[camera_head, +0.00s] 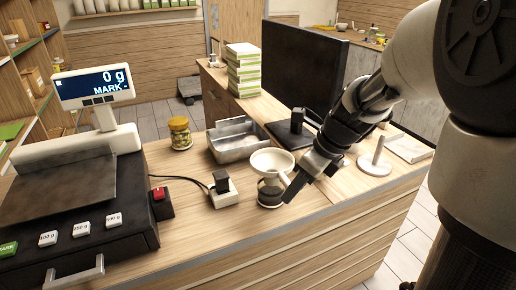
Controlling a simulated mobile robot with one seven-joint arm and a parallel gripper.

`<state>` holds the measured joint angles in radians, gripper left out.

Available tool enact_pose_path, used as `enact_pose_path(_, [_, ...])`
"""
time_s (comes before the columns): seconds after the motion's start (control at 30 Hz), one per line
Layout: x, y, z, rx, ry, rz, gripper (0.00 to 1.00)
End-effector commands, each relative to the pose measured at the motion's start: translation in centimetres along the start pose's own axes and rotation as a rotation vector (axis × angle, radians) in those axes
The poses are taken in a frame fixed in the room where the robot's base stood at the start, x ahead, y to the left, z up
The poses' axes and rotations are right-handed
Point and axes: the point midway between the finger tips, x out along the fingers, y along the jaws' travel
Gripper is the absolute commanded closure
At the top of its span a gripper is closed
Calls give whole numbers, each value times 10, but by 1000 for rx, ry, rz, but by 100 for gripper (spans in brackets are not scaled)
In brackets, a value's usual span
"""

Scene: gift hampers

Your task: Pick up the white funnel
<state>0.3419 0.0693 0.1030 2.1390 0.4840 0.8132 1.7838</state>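My black gripper (291,188) reaches down from the upper right to the funnel's right side. A finger overlaps the right edge of the funnel's lower part in the picture. I cannot tell whether it touches, or how far apart the fingers are, as the far finger is hidden.
A grey metal tray (237,148) stands behind the funnel. A white socket block (222,196) with a black plug is to its left. A jar (180,133), a scale (75,185), a white spindle stand (375,160) and a black monitor (303,70) surround it. The counter's front strip is clear.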

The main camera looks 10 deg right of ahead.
Motion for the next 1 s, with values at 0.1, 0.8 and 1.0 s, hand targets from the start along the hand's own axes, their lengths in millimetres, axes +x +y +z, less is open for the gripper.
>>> enact_pose_path(0.1, [21,2,-1,1,2,5,64])
enact_pose_path(0.8, [43,1,0,0,1,1,100])
enact_pose_path(1.0, [43,1,1,-1,1,0,100])
